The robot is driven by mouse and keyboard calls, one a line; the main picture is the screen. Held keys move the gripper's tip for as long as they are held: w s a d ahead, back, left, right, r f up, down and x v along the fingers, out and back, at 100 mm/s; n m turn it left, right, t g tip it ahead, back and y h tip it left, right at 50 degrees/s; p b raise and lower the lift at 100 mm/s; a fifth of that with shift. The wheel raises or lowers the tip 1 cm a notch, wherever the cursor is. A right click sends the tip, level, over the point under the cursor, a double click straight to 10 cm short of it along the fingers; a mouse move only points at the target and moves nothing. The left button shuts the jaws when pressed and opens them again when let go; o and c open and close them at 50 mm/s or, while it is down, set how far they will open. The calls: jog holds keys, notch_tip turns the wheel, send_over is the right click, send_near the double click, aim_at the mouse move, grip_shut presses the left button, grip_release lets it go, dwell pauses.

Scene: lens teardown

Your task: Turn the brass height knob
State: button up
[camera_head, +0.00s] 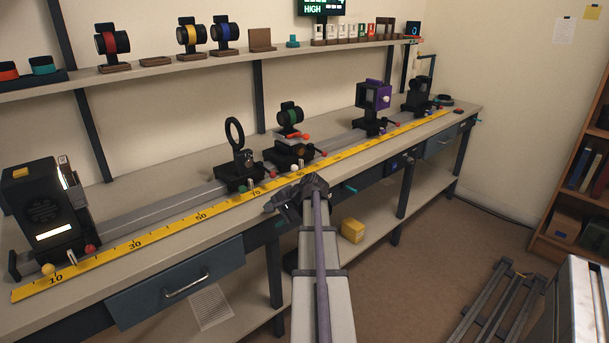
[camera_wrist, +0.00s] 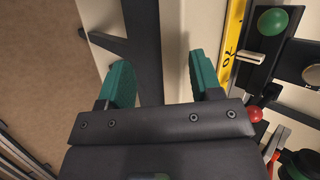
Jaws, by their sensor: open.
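My gripper (camera_head: 296,192) is at the front edge of the bench in the head view. In the wrist view its two teal finger pads (camera_wrist: 162,80) stand apart with nothing between them. A small round brass-toned knob (camera_head: 249,160) shows faintly on the black ring holder's carriage (camera_head: 236,172), left of and behind my gripper. In the wrist view a round brass-rimmed disc (camera_wrist: 312,73), which looks like this knob, sits at the right edge, partly cut off. It is well apart from the fingers. I cannot tell its turn angle.
A green ball knob (camera_wrist: 272,20), a pale lever (camera_wrist: 250,56) and a red ball (camera_wrist: 253,114) lie between my fingers and the disc. The yellow scale (camera_head: 155,233) runs along the bench front. A green-lens carriage (camera_head: 289,152) stands right of the ring holder.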

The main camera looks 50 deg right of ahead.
jog(key=s+d+m+t+h+b, duration=0.15)
jog(key=d+m+t, duration=0.35)
jog(key=d, duration=0.8)
jog(key=m+t+h, duration=0.4)
jog(key=m+h, duration=0.1)
jog(key=m, duration=1.1)
send_near(302, 151)
jog(key=x, duration=0.8)
jog(key=shift+w, duration=0.25)
